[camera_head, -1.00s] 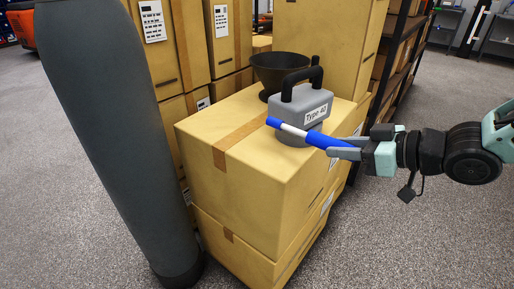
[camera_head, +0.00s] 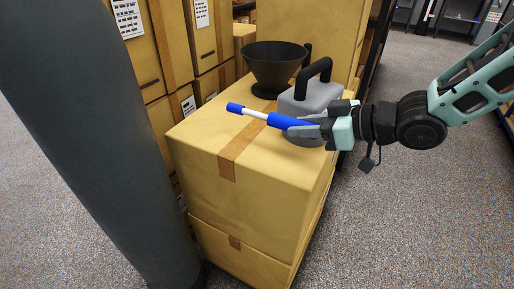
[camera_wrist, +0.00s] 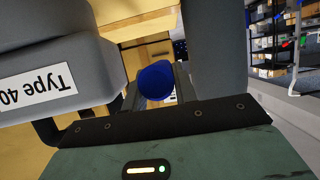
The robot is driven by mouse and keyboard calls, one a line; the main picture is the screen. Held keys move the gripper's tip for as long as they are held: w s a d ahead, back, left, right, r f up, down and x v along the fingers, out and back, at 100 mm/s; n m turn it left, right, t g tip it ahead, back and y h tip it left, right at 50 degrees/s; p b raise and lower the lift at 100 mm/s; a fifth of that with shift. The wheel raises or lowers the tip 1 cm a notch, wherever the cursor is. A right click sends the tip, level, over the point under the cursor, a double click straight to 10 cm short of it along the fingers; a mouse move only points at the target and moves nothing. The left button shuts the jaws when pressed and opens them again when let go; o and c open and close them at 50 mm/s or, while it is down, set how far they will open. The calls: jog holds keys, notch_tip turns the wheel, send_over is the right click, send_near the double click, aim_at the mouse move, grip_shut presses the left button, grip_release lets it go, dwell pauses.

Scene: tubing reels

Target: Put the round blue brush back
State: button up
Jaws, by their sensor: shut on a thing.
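The round blue brush (camera_head: 268,117) has a blue handle, a white middle and a blue tip at its left end. My gripper (camera_head: 300,128) is shut on its blue handle and holds it roughly level, tip pointing left, above the top of the cardboard box (camera_head: 205,135). In the wrist view the blue round end of the brush (camera_wrist: 156,81) shows between the fingers. The grey block labelled "Type 40" (camera_head: 311,97), with a black handle, stands on the box just behind my gripper. In the wrist view it fills the left side (camera_wrist: 50,70).
A black funnel-shaped bowl (camera_head: 273,66) stands on the box behind the brush. Taller cardboard boxes (camera_head: 308,30) rise behind it. A large dark grey column (camera_head: 90,130) stands at the left. The front left of the box top is bare.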

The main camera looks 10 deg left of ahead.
aim_at(299, 169)
notch_tip(299, 169, down, 10)
jog(key=shift+r+b, duration=0.2)
jog(key=shift+b, duration=0.9)
jog(key=shift+f, duration=0.1)
jog(key=o, duration=1)
jog(key=shift+f+b, duration=0.2)
jog(key=shift+b, duration=0.25)
